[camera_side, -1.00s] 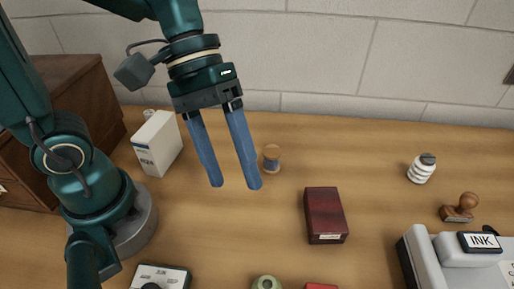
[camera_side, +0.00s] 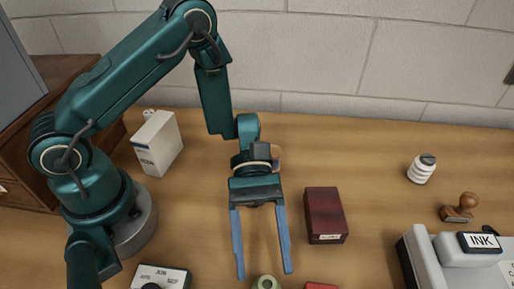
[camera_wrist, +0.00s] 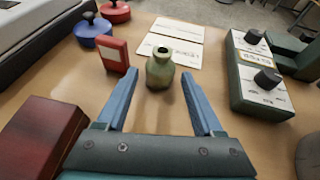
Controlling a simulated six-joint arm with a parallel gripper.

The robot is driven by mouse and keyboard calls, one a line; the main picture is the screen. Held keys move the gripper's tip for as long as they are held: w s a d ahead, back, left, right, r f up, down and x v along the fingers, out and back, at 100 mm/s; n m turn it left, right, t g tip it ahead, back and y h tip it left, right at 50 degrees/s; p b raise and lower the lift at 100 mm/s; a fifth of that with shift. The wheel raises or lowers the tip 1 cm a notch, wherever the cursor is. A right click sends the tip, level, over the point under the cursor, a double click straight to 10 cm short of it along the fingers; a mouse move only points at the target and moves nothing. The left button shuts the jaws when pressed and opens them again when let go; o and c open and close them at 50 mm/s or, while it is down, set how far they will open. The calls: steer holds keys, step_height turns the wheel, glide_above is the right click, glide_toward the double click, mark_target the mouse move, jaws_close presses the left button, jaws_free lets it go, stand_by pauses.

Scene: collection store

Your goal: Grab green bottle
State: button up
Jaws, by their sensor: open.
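The green bottle (camera_wrist: 160,70) stands upright on the table in the wrist view, with its dark open mouth facing up. It lies ahead, between the lines of my two blue fingers. In the side view only the top of the green bottle (camera_side: 267,282) shows at the bottom edge; the rest is cut off. My gripper (camera_side: 265,274) is open and empty, its fingers reaching down on either side of the bottle's top in that view. In the wrist view my gripper (camera_wrist: 158,86) shows the bottle near the fingertips, with no contact visible.
A dark red box (camera_side: 325,215) lies right of my gripper. A small red box (camera_wrist: 114,55) stands left of the bottle, near the left finger. A green device with knobs (camera_wrist: 258,75) is on the right, cards (camera_wrist: 172,45) behind. Blue (camera_wrist: 92,28) and red (camera_wrist: 115,11) round objects lie back left.

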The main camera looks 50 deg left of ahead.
steer(key=shift+x, duration=2.4)
jaws_close()
steer(key=shift+r, duration=0.15)
